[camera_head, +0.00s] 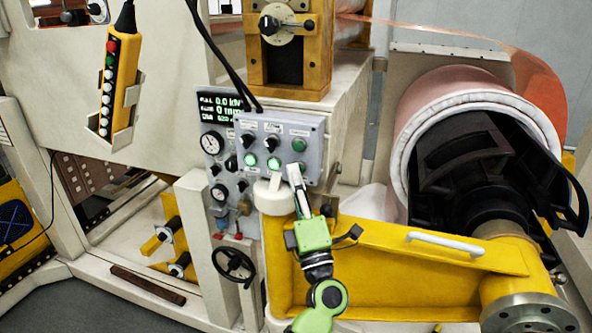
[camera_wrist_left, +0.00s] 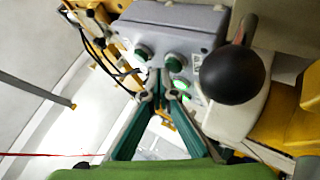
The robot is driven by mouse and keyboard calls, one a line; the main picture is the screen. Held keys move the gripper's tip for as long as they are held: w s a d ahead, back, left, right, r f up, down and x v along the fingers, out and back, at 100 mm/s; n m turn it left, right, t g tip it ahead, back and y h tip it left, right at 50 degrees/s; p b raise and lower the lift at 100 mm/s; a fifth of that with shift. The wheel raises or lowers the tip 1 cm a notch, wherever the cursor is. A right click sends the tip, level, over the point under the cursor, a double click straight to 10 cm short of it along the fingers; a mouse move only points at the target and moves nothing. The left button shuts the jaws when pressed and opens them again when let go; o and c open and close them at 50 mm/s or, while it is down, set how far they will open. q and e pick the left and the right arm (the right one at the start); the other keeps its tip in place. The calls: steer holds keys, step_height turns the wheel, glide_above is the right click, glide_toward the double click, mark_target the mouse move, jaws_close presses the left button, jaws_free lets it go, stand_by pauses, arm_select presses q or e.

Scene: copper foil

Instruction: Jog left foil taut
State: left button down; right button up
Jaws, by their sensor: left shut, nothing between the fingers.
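The grey control box (camera_head: 280,135) is in the middle of the head view, with black selector knobs, a green button (camera_head: 298,145) and lit green lamps (camera_head: 274,163). My left gripper (camera_head: 294,172) is at the box's lower right front, fingers pointing up; touching cannot be told. In the left wrist view its fingertips (camera_wrist_left: 160,88) are close together and empty, in front of the box (camera_wrist_left: 175,28) with its green buttons (camera_wrist_left: 143,53). The copper foil (camera_head: 430,28) runs across the upper right to the large roll (camera_head: 425,110). My right gripper is not in view.
A screen (camera_head: 219,105) reads about 0.0 and 0, beside gauges and a handwheel (camera_head: 234,264). A yellow pendant (camera_head: 118,80) hangs upper left. A black ball knob (camera_wrist_left: 232,75) stands close right of my fingers. A yellow arm (camera_head: 400,270) lies to the right.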

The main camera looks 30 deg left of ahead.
arm_select(q)
steer(key=shift+w+f, duration=0.1)
steer(key=shift+f, duration=0.35)
steer(key=shift+s+d+f, duration=0.2)
steer(key=shift+s+f, duration=0.25)
steer(key=shift+f, duration=0.05)
steer(key=shift+s, duration=0.1)
steer(key=s, duration=0.2)
steer(key=s+d, duration=0.1)
steer(key=s, duration=0.1)
steer(key=shift+s+r+p, duration=0.15)
steer(key=shift+p, duration=0.25)
stand_by(0.3)
